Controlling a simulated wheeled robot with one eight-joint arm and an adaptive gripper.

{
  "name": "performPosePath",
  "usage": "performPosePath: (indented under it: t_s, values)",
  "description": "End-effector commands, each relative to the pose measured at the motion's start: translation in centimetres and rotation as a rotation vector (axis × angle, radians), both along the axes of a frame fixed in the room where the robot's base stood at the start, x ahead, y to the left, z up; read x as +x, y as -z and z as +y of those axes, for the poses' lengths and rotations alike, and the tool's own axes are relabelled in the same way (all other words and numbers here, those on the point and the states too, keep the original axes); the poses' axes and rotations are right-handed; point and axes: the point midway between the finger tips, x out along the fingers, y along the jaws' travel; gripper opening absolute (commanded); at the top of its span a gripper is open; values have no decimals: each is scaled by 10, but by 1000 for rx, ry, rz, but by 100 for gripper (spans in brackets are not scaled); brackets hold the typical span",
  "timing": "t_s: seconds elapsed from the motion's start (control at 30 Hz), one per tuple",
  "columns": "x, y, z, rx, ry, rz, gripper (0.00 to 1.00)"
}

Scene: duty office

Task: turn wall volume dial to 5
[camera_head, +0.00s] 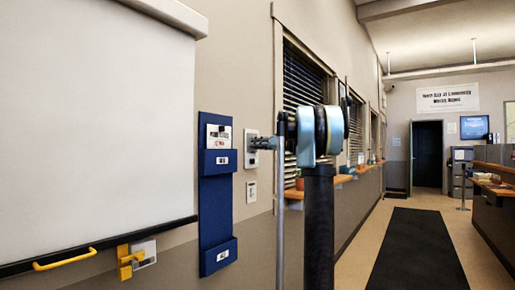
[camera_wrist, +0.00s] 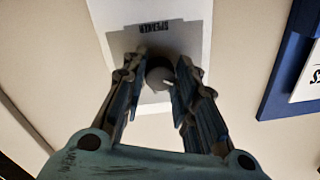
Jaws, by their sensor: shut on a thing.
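The wall volume dial (camera_wrist: 160,78) is a dark round knob on a pale plate (camera_wrist: 125,44) marked SPEAKER, which appears upside down in the wrist view. My gripper (camera_wrist: 160,72) has its two fingers closed on either side of the dial. In the head view my gripper (camera_head: 260,143) reaches the light wall plate (camera_head: 252,160) from the right, and the dial is hidden behind the fingers. The numbers around the dial cannot be read, so its setting cannot be told.
A blue wall file holder (camera_head: 217,200) hangs just left of the plate. Another small wall plate (camera_head: 251,191) sits below it. Windows with a wooden ledge (camera_head: 340,180) are beyond my arm. The dark floor mat (camera_head: 420,250) lies clear.

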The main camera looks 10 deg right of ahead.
Motion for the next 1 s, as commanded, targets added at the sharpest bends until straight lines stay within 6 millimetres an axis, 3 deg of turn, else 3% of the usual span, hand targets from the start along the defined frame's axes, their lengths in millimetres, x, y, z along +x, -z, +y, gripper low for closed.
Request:
performPosePath:
  t_s: [1.0]
  values:
    - [1,1,-2,628,8,731,2]
